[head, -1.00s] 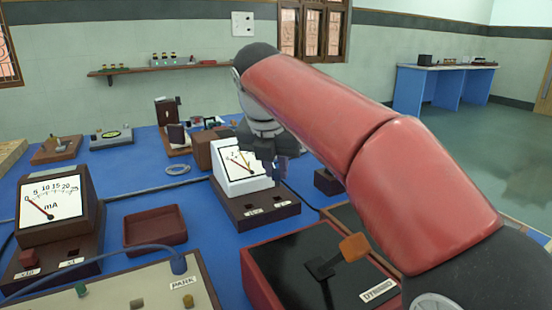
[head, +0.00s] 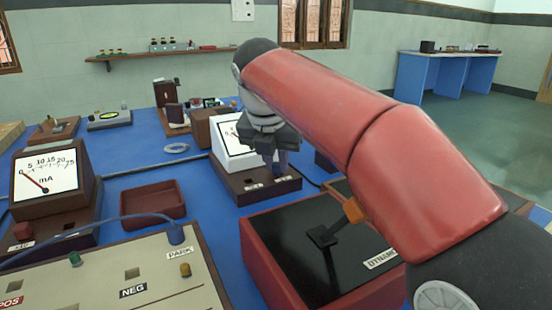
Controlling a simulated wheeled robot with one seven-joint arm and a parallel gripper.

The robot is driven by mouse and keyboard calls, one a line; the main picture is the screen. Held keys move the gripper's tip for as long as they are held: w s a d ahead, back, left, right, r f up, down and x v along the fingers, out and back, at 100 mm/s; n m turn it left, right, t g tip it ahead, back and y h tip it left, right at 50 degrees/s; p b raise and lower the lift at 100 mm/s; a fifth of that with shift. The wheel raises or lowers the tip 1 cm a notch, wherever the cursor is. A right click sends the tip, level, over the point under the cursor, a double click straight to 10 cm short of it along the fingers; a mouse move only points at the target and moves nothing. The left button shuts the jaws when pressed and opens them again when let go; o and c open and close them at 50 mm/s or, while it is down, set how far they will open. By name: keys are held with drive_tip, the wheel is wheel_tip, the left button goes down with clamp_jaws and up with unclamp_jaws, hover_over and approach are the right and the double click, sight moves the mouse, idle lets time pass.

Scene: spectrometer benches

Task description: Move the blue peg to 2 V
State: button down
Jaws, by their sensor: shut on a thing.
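The white-faced meter (head: 231,152) stands mid-table on a dark brown base (head: 240,195) with two small labelled sockets at its front. The labels are too small to read. My gripper (head: 274,158) is in front of the meter's right side, above the base near the right socket. It is shut on a small bluish peg (head: 283,160), seen only in part. I cannot tell whether the peg touches the base. A separate blue plug (head: 176,233) on a cable stands by the PARK label on the cream panel (head: 75,284).
A mA meter (head: 45,172) stands at left, beside an empty brown tray (head: 153,206). A red-edged black box (head: 290,245) with an orange-handled lever is in front. A cable runs across the blue table behind the tray. My arm covers the right side.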

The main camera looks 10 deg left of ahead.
drive_tip(key=c, duration=1.3)
unclamp_jaws()
drive_tip(key=shift+o, duration=0.2)
drive_tip(key=shift+r, duration=0.1)
drive_tip(key=p+v, duration=0.2)
drive_tip(key=v, duration=0.5)
drive_tip(key=shift+r, duration=0.3)
drive_tip(key=shift+s, duration=0.2)
